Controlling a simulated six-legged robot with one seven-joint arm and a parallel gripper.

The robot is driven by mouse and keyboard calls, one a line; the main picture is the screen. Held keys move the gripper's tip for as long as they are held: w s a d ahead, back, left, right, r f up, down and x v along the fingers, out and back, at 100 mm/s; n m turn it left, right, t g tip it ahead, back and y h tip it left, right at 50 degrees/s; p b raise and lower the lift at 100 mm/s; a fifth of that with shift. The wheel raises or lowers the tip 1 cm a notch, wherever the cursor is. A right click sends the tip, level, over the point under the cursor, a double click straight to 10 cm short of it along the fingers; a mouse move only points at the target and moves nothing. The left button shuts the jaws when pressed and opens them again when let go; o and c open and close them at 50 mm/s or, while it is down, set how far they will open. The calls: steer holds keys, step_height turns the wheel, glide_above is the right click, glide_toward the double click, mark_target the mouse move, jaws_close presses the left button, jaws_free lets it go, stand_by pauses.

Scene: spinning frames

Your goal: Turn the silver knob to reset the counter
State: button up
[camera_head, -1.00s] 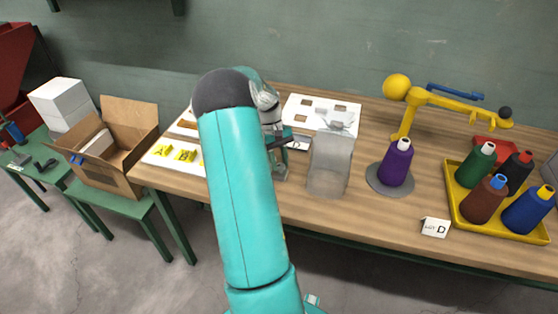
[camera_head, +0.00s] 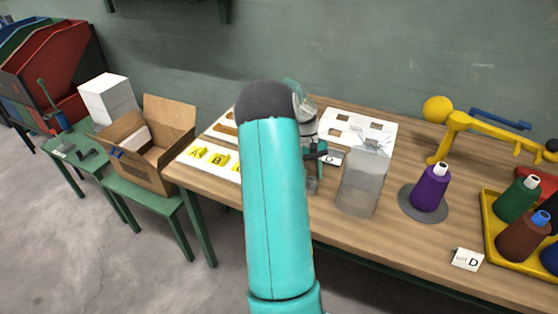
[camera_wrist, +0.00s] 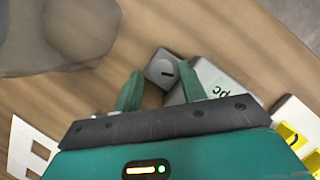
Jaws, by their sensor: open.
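In the wrist view, a small silver-grey piece with a dark slot (camera_wrist: 163,69), which looks like the silver knob, shows just beyond and between my fingertips. Beside it, a grey box with green lettering (camera_wrist: 222,92), likely the counter, is partly hidden by my right finger. My gripper (camera_wrist: 162,82) is open, with its two green fingers apart. I cannot tell whether either finger touches the knob. In the head view, my gripper (camera_head: 318,156) is over the wooden table, left of a clear jar-like container (camera_head: 360,190), and my arm hides part of the area.
The clear container stands close to my gripper. A purple spool (camera_head: 430,190), a yellow arm-like stand (camera_head: 460,122) and a yellow tray of spools (camera_head: 495,245) lie to the right. A white card with square holes (camera_head: 345,122) lies behind. An open cardboard box (camera_head: 180,125) is left.

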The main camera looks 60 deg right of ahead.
steer(key=shift+w+a+f+n, duration=0.1)
steer(key=shift+w+a+n, duration=0.1)
steer(key=shift+w+n, duration=0.1)
